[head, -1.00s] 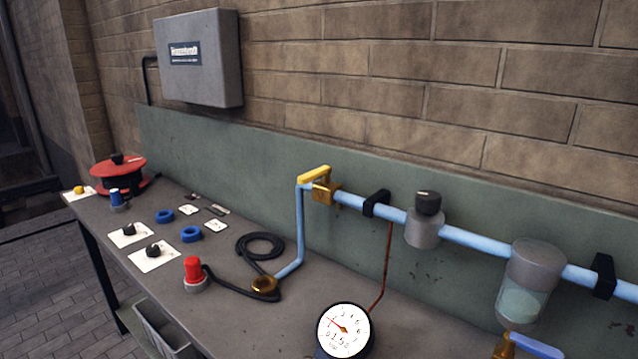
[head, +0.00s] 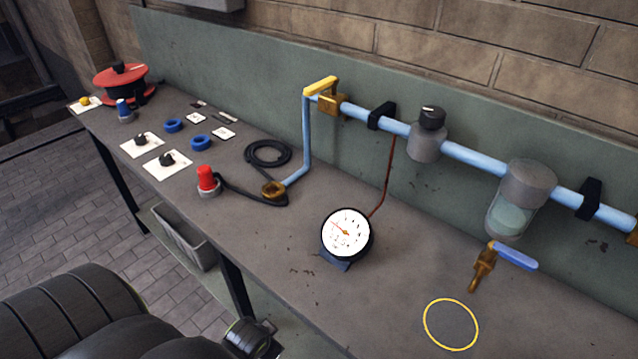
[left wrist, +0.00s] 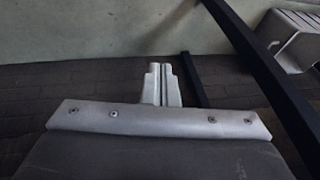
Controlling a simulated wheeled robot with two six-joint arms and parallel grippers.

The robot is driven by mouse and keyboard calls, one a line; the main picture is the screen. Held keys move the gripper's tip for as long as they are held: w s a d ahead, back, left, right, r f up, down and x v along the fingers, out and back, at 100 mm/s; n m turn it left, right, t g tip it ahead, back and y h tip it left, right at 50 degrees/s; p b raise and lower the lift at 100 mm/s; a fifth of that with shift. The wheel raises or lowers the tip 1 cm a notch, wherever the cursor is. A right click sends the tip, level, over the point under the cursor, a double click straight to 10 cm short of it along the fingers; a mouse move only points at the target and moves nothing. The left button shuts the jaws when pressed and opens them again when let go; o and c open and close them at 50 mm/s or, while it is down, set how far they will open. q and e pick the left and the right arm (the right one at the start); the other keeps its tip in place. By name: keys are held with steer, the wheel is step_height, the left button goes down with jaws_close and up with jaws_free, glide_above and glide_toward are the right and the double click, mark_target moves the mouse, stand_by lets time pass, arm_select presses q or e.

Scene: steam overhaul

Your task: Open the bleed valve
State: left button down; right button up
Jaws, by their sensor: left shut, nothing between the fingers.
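A small brass valve (head: 483,268) with a blue lever (head: 515,256) hangs below the clear bowl (head: 509,219) of a grey-capped unit on the light-blue pipe. Its lever points out to the right, across the downward spout. Another brass valve (head: 332,104) with a yellow lever (head: 321,86) sits at the pipe's left end. I cannot tell from a label which is the bleed valve. My left gripper (left wrist: 162,72) shows in the left wrist view, shut and empty, below bench height and away from both valves. My right gripper is out of view.
A yellow ring (head: 427,332) is marked on the bench below the blue-lever valve. A round gauge (head: 346,233) stands on the bench (head: 290,235) left of it. A grey bin (head: 182,238) is under the bench.

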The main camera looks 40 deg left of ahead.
arm_select(q)
step_height(320, 180, up, 23)
steer(key=d+m+t+p, duration=0.1)
steer(key=t+p, duration=0.1)
steer(key=p, duration=0.1)
steer(key=w+r+m+t, duration=0.5)
steer(key=w+r+m, duration=0.2)
steer(key=w+r, duration=0.3)
steer(key=w+r+m+t+y, duration=0.1)
steer(key=w+r+m+t, duration=0.5)
steer(key=r, duration=1.1)
steer(key=w, duration=0.4)
steer(key=shift+w+a+r+m+t, duration=0.15)
steer(key=shift+a+r+m+t, duration=0.15)
steer(key=shift+a+m, duration=0.1)
steer(key=shift+w, duration=0.1)
steer(key=w+a+p, duration=0.3)
steer(key=w+a, duration=0.2)
steer(key=w, duration=0.4)
steer(key=shift+w+a+p, duration=0.35)
steer(key=shift+w, duration=0.05)
steer(key=shift+f, duration=0.1)
